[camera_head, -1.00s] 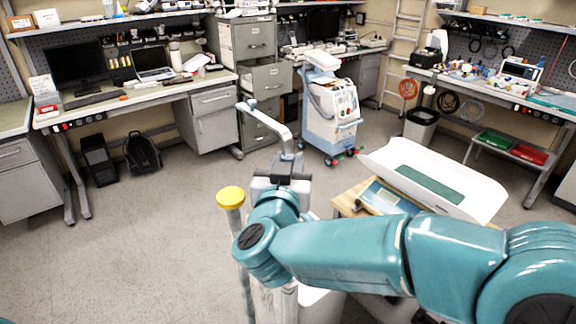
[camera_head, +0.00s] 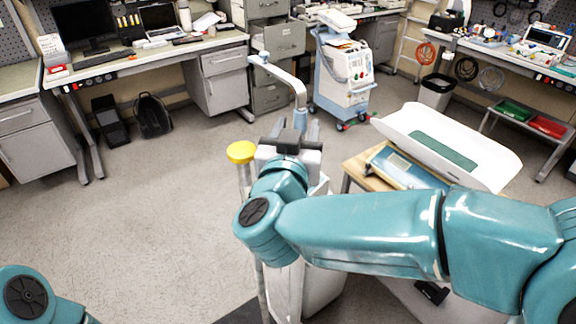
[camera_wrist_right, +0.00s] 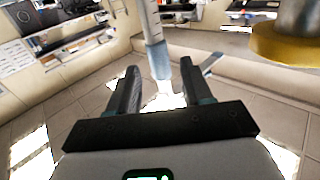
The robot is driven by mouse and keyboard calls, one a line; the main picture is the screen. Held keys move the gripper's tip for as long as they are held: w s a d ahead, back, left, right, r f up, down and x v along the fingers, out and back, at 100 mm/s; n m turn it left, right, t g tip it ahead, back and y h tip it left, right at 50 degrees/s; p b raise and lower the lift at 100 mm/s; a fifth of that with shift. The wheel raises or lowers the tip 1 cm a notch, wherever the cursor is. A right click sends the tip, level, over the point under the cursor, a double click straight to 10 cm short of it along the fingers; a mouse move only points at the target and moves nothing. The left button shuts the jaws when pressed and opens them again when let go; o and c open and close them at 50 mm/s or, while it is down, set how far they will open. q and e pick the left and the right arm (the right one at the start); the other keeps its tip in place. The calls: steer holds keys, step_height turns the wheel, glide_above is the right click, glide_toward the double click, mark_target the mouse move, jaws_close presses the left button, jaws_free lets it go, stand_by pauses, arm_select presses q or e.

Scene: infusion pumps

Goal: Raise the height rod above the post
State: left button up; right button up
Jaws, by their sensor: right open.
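The height rod (camera_head: 301,93) is a thin grey metal rod with a long arm bent to the left at its top. It stands just beyond my right gripper (camera_head: 293,132), whose dark fingers point at it. In the right wrist view the rod (camera_wrist_right: 151,22) and a blue-grey collar (camera_wrist_right: 157,60) appear between the fingertips of the open right gripper (camera_wrist_right: 159,70). I cannot tell whether the fingers touch it. The post below is mostly hidden by my right wrist and fingers. My left gripper is not in view; only a teal part of my left arm shows at the lower left.
A yellow-capped pole (camera_head: 241,152) stands close left of my right wrist; its cap (camera_wrist_right: 287,45) is near in the wrist view. A white baby scale (camera_head: 470,160) and wooden table (camera_head: 356,171) are to the right. A wheeled machine (camera_head: 343,80) stands behind. The left floor is clear.

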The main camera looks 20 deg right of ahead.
steer(key=b+v, duration=0.2)
steer(key=v, duration=1)
steer(key=shift+s, duration=0.15)
